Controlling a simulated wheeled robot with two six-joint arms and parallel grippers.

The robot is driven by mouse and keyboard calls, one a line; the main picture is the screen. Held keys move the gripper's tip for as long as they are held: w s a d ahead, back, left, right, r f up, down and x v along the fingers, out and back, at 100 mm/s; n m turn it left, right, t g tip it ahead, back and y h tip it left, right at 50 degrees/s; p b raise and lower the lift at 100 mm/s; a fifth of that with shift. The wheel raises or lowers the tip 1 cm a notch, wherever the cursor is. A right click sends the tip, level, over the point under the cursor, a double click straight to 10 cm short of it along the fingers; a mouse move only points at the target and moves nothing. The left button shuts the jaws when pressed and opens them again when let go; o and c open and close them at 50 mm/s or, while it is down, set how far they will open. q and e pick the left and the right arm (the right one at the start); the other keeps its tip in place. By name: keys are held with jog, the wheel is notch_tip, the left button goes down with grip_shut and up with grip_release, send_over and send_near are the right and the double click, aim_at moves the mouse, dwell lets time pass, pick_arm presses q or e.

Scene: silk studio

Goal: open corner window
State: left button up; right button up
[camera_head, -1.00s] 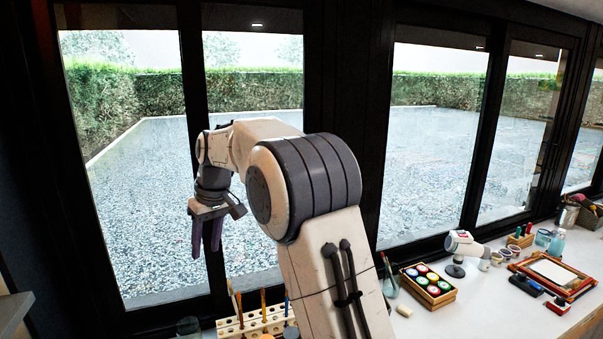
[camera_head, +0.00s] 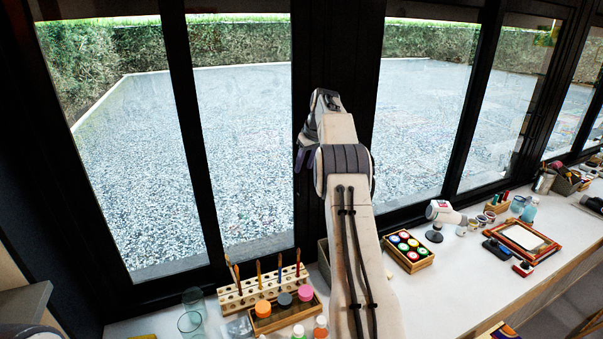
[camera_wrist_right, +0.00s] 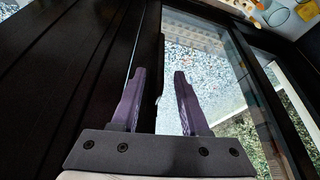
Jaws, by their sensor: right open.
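Black-framed windows run across the head view. A left pane (camera_head: 95,145), a second pane (camera_head: 243,140) and a right pane (camera_head: 420,130) look out on gravel and a hedge. A wide black post (camera_head: 337,55) stands between the second and right panes. My right gripper (camera_head: 303,160) is in front of this post's left edge, partly hidden by my arm. In the right wrist view, the open right gripper (camera_wrist_right: 160,85) has its two purple fingers either side of a dark vertical frame edge (camera_wrist_right: 158,60). I cannot tell whether they touch it. My left gripper is out of view.
A white worktop (camera_head: 440,285) lies below the windows. It holds a wooden brush rack (camera_head: 240,297), glasses (camera_head: 192,322), a box of coloured pots (camera_head: 410,250), a small white device (camera_head: 443,212) and a framed screen (camera_head: 520,240). The air before the left panes is clear.

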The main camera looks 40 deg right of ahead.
jog(key=p, duration=0.1)
send_over(301, 193)
jog(key=shift+w+d+f, duration=0.1)
jog(key=shift+w+f, duration=0.05)
jog(key=shift+f, duration=0.95)
jog(key=shift+w+d+f, duration=0.1)
jog(key=shift+f, duration=1)
grip_shut()
